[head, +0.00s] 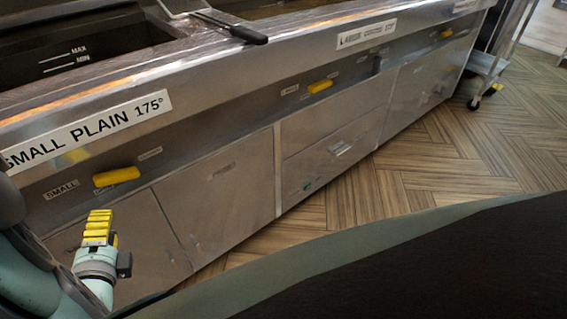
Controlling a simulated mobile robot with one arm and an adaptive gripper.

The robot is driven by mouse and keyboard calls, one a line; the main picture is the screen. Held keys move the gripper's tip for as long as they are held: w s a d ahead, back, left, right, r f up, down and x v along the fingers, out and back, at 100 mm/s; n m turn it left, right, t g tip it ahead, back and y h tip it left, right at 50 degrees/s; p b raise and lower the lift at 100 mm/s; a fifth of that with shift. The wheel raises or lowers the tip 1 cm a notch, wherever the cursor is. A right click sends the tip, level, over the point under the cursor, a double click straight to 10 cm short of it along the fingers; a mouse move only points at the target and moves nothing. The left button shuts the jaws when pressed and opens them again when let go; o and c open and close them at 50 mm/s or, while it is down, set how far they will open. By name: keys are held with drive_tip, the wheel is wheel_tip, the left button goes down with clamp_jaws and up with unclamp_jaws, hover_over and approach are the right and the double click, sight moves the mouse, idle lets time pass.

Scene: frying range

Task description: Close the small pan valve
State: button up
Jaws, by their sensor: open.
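The small pan valve has a yellow handle (117,176) on the grey front panel. My gripper (98,222), with yellow ribbed fingers, is at the lower left, just below the handle in the picture. A gap shows between them, and the gripper holds nothing that I can see. It is open, though the gap between its fingers is hard to see from this angle.
Two more yellow handles, a middle one (320,86) and a far one (446,34), sit along the same panel. A black-handled tool (235,27) lies across the range top. A wheeled trolley (487,68) stands at the upper right. The wooden floor (430,150) before the range is clear.

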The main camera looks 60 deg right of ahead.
sight(116, 182)
drive_tip(key=x, duration=1.6)
drive_tip(key=shift+s+d+r, duration=0.1)
drive_tip(key=shift+s, duration=0.05)
clamp_jaws()
drive_tip(key=shift+s, duration=0.1)
